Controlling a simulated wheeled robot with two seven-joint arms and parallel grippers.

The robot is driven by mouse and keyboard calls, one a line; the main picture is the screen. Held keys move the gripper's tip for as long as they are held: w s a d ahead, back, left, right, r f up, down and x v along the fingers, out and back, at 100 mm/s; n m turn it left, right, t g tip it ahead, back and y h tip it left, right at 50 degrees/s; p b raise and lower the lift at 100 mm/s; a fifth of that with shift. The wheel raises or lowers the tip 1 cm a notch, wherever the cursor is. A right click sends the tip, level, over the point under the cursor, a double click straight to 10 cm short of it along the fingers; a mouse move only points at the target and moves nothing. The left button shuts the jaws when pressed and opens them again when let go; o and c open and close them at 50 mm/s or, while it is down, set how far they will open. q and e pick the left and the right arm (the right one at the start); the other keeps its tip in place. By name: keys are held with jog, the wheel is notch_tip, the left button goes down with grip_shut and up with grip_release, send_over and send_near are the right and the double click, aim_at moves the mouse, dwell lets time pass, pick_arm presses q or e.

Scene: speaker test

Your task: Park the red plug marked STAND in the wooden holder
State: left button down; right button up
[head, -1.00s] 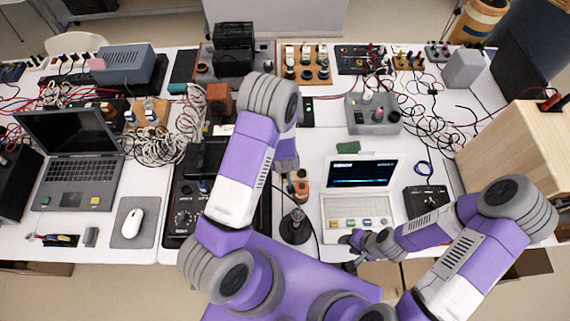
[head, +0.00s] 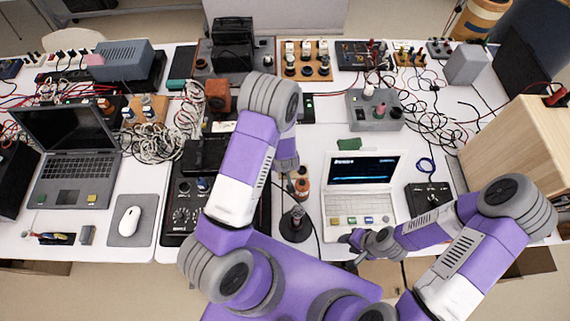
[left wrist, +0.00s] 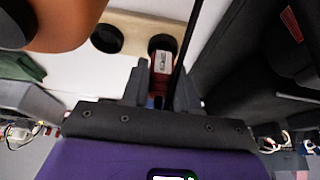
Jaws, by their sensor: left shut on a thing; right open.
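In the left wrist view my left gripper (left wrist: 162,92) is shut on a red plug (left wrist: 161,83) with a pale label whose lettering is too small to read. The plug's far end meets a dark round hole in a pale holder (left wrist: 136,42); I cannot tell how deep it sits. A second dark hole beside it is empty. A black cable runs up past the plug. In the head view my left arm hides the plug and most of its gripper. My right gripper (head: 350,238) is open and empty at the table's front edge, below the white laptop.
The white laptop (head: 360,195) and a black box (head: 428,198) stand right of the left arm. A black meter unit (head: 186,212) lies left of it. An orange-brown object (left wrist: 70,20) is close in the left wrist view. Loose cables (head: 435,140) cover the right back.

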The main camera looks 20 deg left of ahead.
pick_arm(q)
jog(key=shift+f, duration=0.25)
dwell(0.5)
jog(key=c, duration=0.8)
grip_release()
jog(key=shift+r, duration=0.1)
